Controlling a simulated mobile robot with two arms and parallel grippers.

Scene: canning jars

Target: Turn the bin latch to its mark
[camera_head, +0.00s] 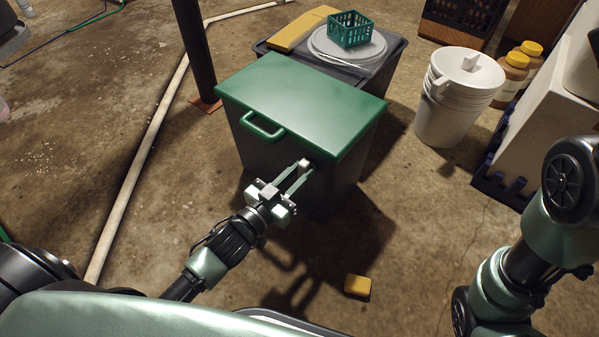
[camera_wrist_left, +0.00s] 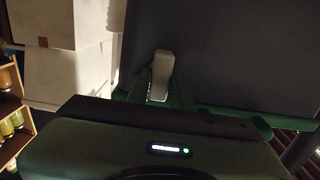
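The dark grey bin (camera_head: 345,180) has a green lid (camera_head: 305,98) with a green loop handle (camera_head: 262,127). The latch (camera_head: 305,165) is a small pale grey tab on the bin's front, just under the lid edge. In the left wrist view the latch (camera_wrist_left: 161,75) stands lengthwise between my fingers. My left gripper (camera_head: 301,172) reaches the bin front, with one finger on each side of the latch and close against it. It looks shut on the latch. The latch's mark is not visible. My right arm shows at the right, but its gripper is out of view.
A yellow block (camera_head: 357,286) lies on the floor in front of the bin. A white bucket (camera_head: 457,100) stands to the right. Behind is a dark container (camera_head: 392,62) bearing a teal basket (camera_head: 350,29). A dark post (camera_head: 196,50) stands at left. Floor left of the bin is mostly clear.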

